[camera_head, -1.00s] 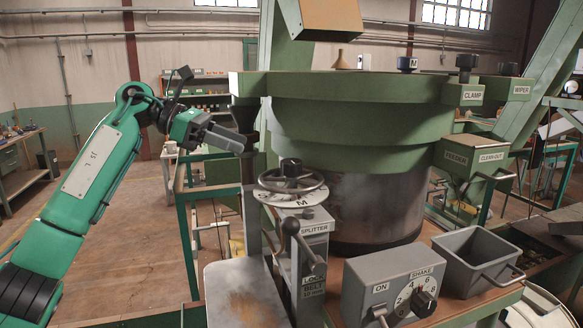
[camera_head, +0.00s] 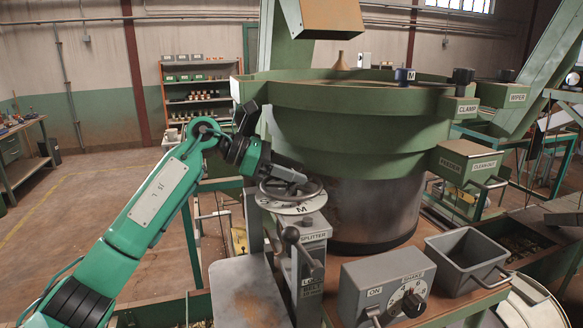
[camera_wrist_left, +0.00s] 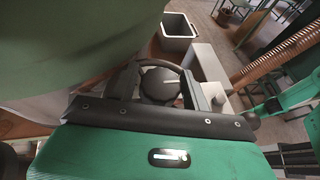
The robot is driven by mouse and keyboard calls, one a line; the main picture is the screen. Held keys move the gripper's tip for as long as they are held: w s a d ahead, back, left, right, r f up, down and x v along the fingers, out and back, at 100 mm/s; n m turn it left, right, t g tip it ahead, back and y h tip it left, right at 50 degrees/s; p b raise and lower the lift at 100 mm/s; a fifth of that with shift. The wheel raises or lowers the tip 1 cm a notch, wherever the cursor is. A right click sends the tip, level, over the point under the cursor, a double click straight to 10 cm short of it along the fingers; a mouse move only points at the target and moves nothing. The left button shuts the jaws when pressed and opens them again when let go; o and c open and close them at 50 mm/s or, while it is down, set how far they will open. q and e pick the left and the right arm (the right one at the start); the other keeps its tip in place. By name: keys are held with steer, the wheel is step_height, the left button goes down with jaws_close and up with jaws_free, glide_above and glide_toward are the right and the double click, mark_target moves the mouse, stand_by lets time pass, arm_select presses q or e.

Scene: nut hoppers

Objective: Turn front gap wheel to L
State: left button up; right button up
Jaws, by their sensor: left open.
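The front gap wheel, a dark handwheel (camera_head: 312,190) with a round hub, sits on top of the grey splitter post. Under it is a pale dial plate (camera_head: 301,209) with a readable M at its front; I cannot read an L. My left gripper (camera_head: 298,178) is over the wheel, hiding much of its hub and rim in the head view. In the left wrist view, the open fingers (camera_wrist_left: 159,70) stand either side of the dark hub (camera_wrist_left: 159,86), which bears a pale pointer line. I cannot tell whether they touch the rim. My right gripper is not in view.
The large green bowl (camera_head: 350,115) stands close behind the wheel. A grey SHAKE box (camera_head: 385,285) and a grey bin (camera_head: 468,260) stand at the right. Open floor (camera_head: 80,205) lies left.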

arm_select(q)
steer(key=shift+c, duration=0.2)
